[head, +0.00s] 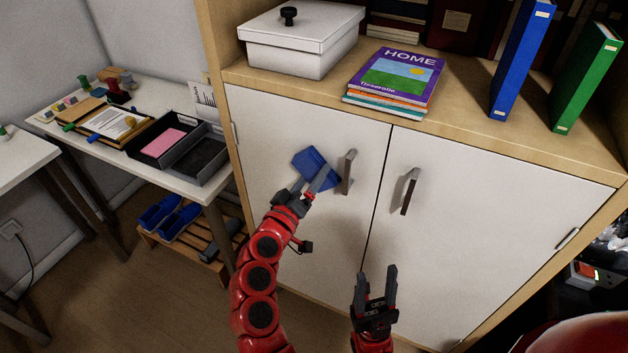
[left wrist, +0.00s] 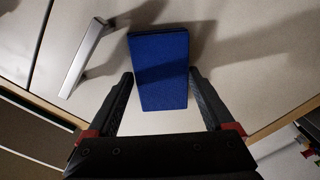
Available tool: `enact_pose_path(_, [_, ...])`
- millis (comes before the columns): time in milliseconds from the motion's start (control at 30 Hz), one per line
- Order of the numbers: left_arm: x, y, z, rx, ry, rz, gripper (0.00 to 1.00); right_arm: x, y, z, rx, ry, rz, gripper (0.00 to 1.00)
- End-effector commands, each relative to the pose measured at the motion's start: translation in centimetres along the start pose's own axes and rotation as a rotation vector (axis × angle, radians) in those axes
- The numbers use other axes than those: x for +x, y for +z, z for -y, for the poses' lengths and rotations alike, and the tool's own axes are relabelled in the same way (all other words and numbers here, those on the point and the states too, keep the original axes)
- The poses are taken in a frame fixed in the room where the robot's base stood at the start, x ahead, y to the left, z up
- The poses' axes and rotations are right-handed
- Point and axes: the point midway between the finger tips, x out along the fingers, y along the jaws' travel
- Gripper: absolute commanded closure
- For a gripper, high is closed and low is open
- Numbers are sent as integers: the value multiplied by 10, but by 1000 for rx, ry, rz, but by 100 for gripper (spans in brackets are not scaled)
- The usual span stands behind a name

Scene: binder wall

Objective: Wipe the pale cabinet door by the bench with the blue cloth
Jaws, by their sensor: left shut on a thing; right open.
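The blue cloth (head: 309,163) is a folded rectangular pad in front of the pale left cabinet door (head: 275,125), the one by the bench. It is left of that door's handle (head: 348,172). My left gripper (head: 319,180) is shut on the cloth. In the left wrist view the cloth (left wrist: 160,72) sits between the two fingers, its broad face toward the camera, with the pale door (left wrist: 105,72) behind it. I cannot tell whether the cloth touches the door. My right gripper (head: 377,285) is open and empty, low in front of the right door (head: 460,235).
The bench (head: 75,135) at left holds a black tray (head: 195,160) and small items. Blue bins (head: 170,215) sit on a low rack below. A white box (head: 300,50), magazines (head: 393,80) and binders (head: 520,60) stand on the cabinet shelf. The right door's handle (head: 410,190) sticks out.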

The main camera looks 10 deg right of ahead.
Motion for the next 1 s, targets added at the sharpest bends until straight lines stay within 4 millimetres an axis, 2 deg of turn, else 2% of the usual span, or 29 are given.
enact_pose_path(200, [2,-16,18,3,-1,-7,58,-17,3,1,0,0,0,50])
enact_pose_path(467, [2,-24,25,2,-2,-3,58,-22,4,1,0,0,0,50])
enact_pose_path(800, [0,-45,47,3,-1,-7,58,-43,7,2,0,0,0,50])
enact_pose_path(1000, [0,-52,53,1,-1,-4,58,-47,8,2,0,0,0,50])
